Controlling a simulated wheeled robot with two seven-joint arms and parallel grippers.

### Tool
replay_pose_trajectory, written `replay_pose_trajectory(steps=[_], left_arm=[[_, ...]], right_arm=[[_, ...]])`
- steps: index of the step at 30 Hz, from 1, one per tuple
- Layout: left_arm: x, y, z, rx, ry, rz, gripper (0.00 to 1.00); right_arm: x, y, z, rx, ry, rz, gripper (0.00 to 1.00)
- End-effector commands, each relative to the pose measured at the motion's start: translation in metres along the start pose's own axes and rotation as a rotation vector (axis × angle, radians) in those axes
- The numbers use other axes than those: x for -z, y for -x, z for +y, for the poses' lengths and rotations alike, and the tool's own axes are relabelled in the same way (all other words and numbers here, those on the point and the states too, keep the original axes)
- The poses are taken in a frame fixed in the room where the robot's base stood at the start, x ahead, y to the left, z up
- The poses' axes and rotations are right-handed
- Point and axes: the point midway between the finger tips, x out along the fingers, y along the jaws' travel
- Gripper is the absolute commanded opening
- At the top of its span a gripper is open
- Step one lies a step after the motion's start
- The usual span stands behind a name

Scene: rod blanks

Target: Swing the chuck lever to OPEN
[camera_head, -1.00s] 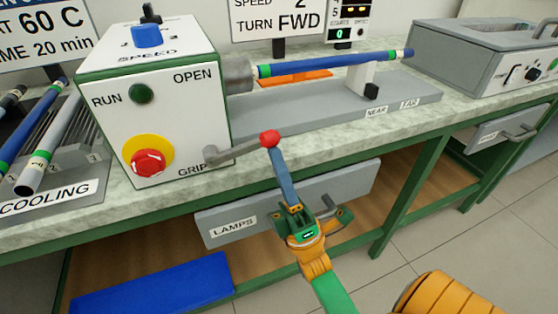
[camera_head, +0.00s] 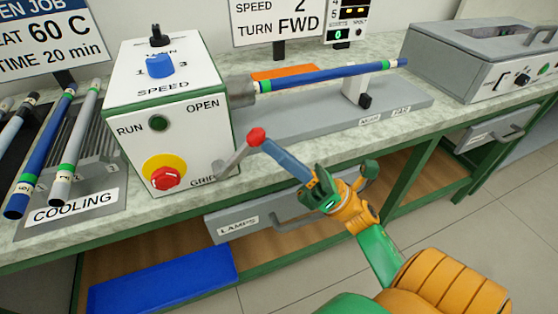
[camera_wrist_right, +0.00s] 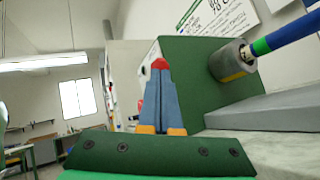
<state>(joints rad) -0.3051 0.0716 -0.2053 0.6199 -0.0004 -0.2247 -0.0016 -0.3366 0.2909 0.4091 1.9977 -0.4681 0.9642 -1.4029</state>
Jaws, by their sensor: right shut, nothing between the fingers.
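The chuck lever (camera_head: 238,153) is a grey arm with a red knob (camera_head: 257,136) on the right side of the white and green machine box (camera_head: 135,130). It slants up and right from beside the GRIP label (camera_head: 203,181), below the OPEN label (camera_head: 203,105). My right gripper (camera_head: 268,144) is shut and empty, its blue fingertips at the knob. In the right wrist view the red knob (camera_wrist_right: 160,64) shows just beyond the shut fingertips; I cannot tell whether they touch. A blue rod (camera_head: 320,76) sits in the grey chuck (camera_head: 241,88). My left gripper is not in view.
A white rod support (camera_head: 357,88) stands under the rod on the grey bed. The cooling rack (camera_head: 85,206) with several rods is at left. The LAMPS drawer (camera_head: 270,216) lies under the bench edge, below my right gripper. A red stop button (camera_head: 166,178) is on the box front.

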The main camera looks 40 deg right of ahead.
Motion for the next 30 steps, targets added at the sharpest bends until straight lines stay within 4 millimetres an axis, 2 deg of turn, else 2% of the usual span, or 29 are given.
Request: replay_pose_trajectory(steps=[1, 15, 25, 30], left_arm=[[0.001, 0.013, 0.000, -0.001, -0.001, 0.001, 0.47], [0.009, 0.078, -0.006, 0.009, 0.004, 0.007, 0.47], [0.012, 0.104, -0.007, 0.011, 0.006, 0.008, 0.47], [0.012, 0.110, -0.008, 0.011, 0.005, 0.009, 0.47]], right_arm=[[-0.007, -0.009, 0.005, -0.002, 0.022, 0.041, 0.00], [-0.014, -0.046, 0.024, -0.003, 0.220, 0.431, 0.00], [-0.007, -0.063, 0.033, -0.004, 0.324, 0.635, 0.00], [-0.004, -0.068, 0.035, -0.001, 0.323, 0.634, 0.00]])
